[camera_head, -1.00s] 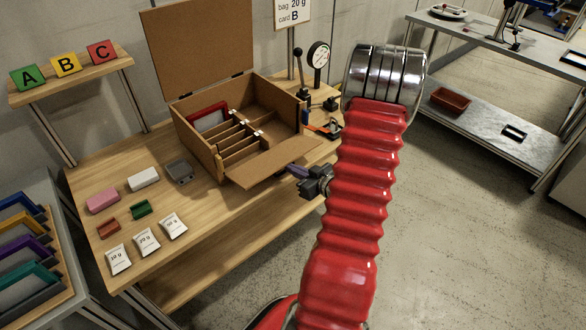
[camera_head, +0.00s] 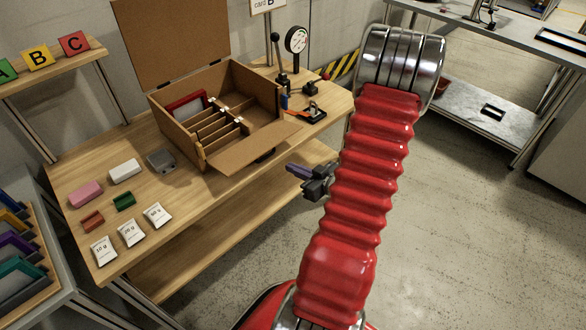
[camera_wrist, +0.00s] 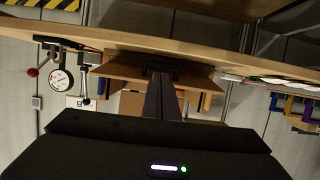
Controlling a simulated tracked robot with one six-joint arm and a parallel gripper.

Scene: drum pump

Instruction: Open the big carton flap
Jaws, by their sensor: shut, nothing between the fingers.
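The brown carton (camera_head: 190,142) stands on the wooden table with its inside and dividers exposed. Its large back panel (camera_head: 172,42) stands upright. Its front flap (camera_head: 250,150) is folded outward and down, sloping toward the table's front edge; it also shows in the upside-down wrist view (camera_wrist: 112,73). A dark handle-like part (camera_wrist: 160,67) shows by that flap. My gripper (camera_head: 294,169) is shut and empty, in the air off the table's front edge, right of the flap and apart from it. Its purple-grey fingers (camera_wrist: 162,82) point toward the carton in the wrist view.
A gauge (camera_head: 297,40) and lever press stand right of the carton. Small boxes and white sachets (camera_head: 131,233) lie on the table's left. A lower shelf (camera_head: 200,250) lies under the tabletop. Open floor is to the right, before a metal bench (camera_head: 490,110).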

